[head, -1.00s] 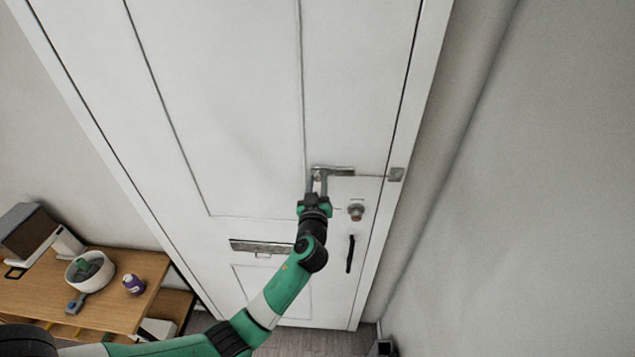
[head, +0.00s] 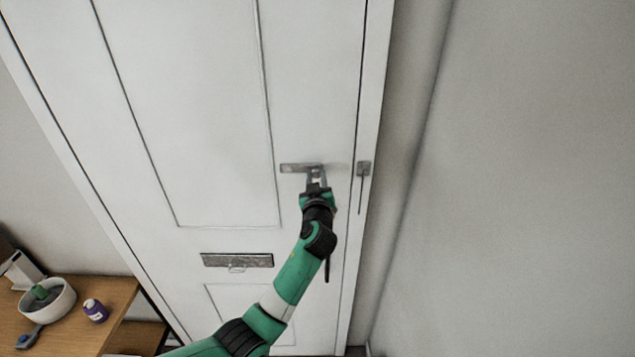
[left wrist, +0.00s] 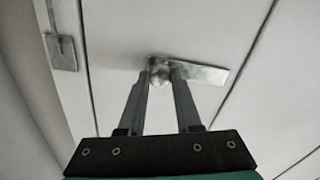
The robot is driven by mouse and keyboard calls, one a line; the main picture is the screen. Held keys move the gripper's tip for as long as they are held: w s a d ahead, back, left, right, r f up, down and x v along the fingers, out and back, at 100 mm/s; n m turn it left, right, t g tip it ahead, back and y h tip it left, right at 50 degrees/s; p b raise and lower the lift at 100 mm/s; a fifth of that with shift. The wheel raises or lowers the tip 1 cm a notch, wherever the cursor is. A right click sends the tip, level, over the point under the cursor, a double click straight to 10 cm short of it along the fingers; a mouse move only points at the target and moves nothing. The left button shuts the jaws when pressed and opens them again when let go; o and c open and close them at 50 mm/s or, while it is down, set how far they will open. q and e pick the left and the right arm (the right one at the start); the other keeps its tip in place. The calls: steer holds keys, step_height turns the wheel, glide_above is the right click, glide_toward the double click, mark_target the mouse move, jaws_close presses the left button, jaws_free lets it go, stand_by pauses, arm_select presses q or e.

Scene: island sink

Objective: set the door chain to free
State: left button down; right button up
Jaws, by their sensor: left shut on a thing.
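The door chain's metal track (head: 294,168) is fixed on the white door and also shows in the left wrist view (left wrist: 208,74). My left gripper (head: 317,175) is shut on a small round knob (left wrist: 160,74) at the track's end nearest the door frame. In the left wrist view my fingers (left wrist: 160,80) stand on either side of the knob. A small metal plate (head: 363,168) sits on the door frame, with a thin dark strand (head: 360,198) hanging below it. No chain links can be made out between the plate and the knob. My right gripper is not in view.
A letter slot (head: 237,260) is lower on the door. A dark door handle (head: 327,270) is partly behind my left arm. A wooden table (head: 118,295) at lower left holds a white bowl (head: 62,300) and a purple jar (head: 95,311). A bare wall (head: 530,180) stands at right.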

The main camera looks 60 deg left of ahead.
arm_select(q)
steer(key=c, duration=0.6)
jaws_free()
steer(key=shift+w+d, duration=0.1)
steer(key=shift+w, duration=0.05)
steer(key=p+v, duration=0.7)
steer(key=v, duration=0.4)
steer(key=shift+s+d, duration=0.2)
steer(key=shift+d, duration=0.1)
